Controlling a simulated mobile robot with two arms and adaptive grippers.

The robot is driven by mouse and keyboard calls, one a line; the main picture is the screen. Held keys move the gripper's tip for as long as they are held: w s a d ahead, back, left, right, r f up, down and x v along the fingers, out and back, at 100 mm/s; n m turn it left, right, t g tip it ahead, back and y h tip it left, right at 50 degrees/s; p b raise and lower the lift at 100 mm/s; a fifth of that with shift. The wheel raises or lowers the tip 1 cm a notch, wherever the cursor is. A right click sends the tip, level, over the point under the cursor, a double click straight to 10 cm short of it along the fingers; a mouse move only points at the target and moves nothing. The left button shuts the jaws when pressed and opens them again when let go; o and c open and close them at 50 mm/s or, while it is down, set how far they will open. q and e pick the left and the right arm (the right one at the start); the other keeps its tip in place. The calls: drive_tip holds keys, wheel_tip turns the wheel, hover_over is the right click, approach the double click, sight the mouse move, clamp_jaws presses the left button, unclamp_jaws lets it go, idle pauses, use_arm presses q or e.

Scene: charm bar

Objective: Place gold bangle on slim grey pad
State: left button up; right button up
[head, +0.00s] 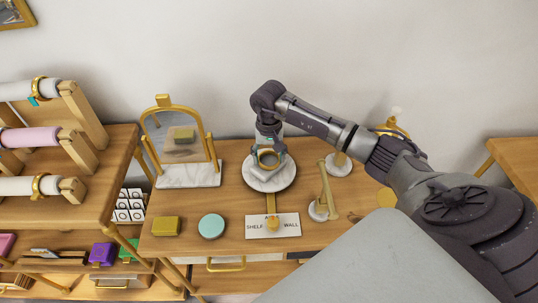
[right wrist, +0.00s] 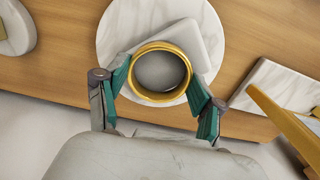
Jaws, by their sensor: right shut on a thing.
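My right gripper (head: 268,156) is shut on the gold bangle (right wrist: 160,47), with a teal fingertip on either side of the ring in the right wrist view (right wrist: 157,88). The bangle also shows in the head view (head: 267,161). A pale, square slim grey pad (right wrist: 187,38) lies on a round white marble plate (right wrist: 112,38). The bangle overlaps the pad's near part in the right wrist view; whether it touches the pad I cannot tell. The plate stands on the wooden table in the head view (head: 289,179). My left gripper is not in view.
A gold-framed mirror (head: 211,147) stands left of the plate, and a gold stand (head: 327,187) close on its right. In front lie an olive block (head: 166,226), a turquoise disc (head: 212,226) and a lettered card (head: 256,232). A bangle rack (head: 88,112) is far left.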

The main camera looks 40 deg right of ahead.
drive_tip(key=o, duration=1.1)
drive_tip(key=shift+r+p, duration=0.25)
drive_tip(key=shift+p, duration=0.2)
wheel_tip(320, 180, up, 12)
drive_tip(key=b, duration=0.4)
drive_tip(key=shift+f, duration=0.1)
